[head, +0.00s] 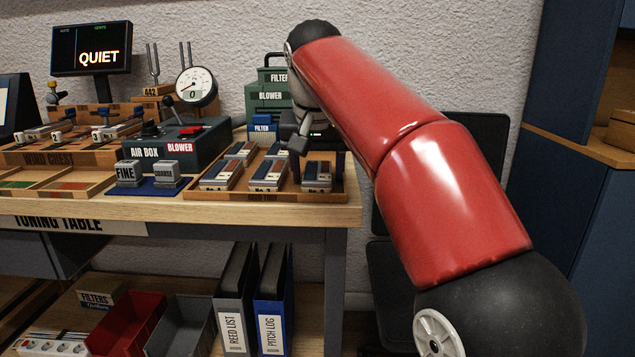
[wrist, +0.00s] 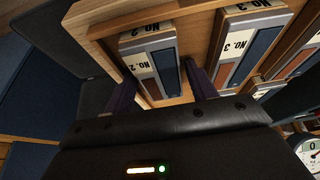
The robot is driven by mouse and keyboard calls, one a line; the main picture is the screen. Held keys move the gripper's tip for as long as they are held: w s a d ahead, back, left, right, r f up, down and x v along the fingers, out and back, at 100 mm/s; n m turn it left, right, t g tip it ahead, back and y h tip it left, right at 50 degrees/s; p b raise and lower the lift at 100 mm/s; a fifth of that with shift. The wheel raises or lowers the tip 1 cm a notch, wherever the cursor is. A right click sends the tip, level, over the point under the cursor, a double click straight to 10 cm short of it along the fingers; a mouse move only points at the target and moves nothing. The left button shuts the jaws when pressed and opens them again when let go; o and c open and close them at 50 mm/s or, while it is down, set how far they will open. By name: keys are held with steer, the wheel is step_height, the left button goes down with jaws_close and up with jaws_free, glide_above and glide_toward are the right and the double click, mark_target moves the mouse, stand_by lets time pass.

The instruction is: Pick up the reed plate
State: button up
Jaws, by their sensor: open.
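Several reed plates sit in a wooden tray (head: 230,196) at the right end of the tuning table. They are pale blocks with dark blue and brown strips and number labels. The front right reed plate (head: 317,177) is under my gripper (head: 318,160). In the wrist view a reed plate labelled No. 2 (wrist: 152,50) lies ahead of and between the fingers, and one labelled No. 3 (wrist: 250,40) lies to the right. My gripper (wrist: 160,90) is open and nothing is held. The fingers point down; whether they touch the plate cannot be told.
A blower box (head: 175,145) with a gauge (head: 196,87) and two grey blocks stand left of the tray. Green cases (head: 268,98) stand behind it. The table's right edge is close beside my gripper. Binders (head: 235,300) and bins are on the shelf below.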

steer(key=c, duration=0.8)
steer(key=shift+r, duration=0.15)
